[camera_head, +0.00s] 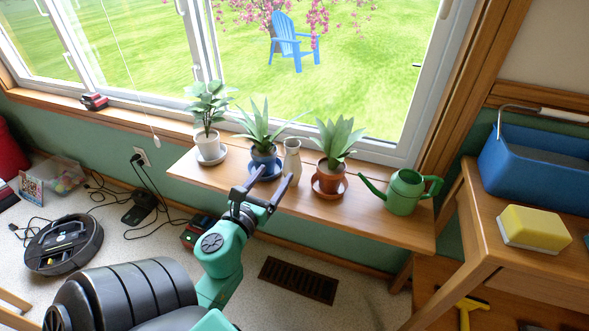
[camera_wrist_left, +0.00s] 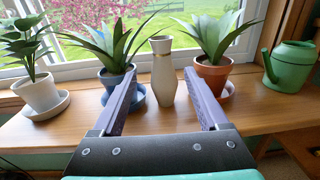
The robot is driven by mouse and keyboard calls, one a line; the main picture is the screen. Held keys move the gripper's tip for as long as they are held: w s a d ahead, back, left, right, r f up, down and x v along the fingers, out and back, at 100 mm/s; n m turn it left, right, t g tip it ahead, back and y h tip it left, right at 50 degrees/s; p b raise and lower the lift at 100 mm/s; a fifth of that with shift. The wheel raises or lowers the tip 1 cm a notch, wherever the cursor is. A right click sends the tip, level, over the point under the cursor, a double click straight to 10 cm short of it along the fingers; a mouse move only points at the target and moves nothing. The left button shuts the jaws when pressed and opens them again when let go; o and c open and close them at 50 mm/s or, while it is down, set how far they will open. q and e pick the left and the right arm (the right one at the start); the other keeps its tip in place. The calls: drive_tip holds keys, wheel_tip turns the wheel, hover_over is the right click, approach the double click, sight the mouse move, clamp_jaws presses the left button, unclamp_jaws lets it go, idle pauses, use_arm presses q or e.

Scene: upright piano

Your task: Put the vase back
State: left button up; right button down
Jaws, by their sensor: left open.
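The vase (camera_head: 291,160) is a slim beige-grey vase with a thin gold band at its neck. It stands upright on the wooden shelf (camera_head: 372,213) below the window, between the plant in the blue pot and the plant in the terracotta pot. It also shows in the left wrist view (camera_wrist_left: 163,72), beyond and between my fingers. My left gripper (camera_head: 271,178) is open and empty, with its fingers pointing toward the vase and apart from it. It shows from behind in the left wrist view (camera_wrist_left: 162,98). My right gripper is in neither view.
The blue-potted plant (camera_head: 264,155) and terracotta-potted plant (camera_head: 331,175) flank the vase closely. A white-potted plant (camera_head: 208,143) stands left, a green watering can (camera_head: 405,192) right. A table (camera_head: 489,236) with a blue bin (camera_head: 535,165) and sponge (camera_head: 533,229) stands at right.

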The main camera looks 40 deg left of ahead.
sight(289, 155)
use_arm(q)
drive_tip(key=p+x, duration=0.1)
drive_tip(key=x, duration=0.6)
drive_tip(key=shift+d+r+p, duration=0.1)
drive_tip(key=shift+r+p, duration=0.1)
drive_tip(key=shift+p, duration=0.15)
drive_tip(key=x, duration=0.6)
drive_tip(key=shift+w+f, duration=0.15)
drive_tip(key=shift+w, duration=0.55)
clamp_jaws()
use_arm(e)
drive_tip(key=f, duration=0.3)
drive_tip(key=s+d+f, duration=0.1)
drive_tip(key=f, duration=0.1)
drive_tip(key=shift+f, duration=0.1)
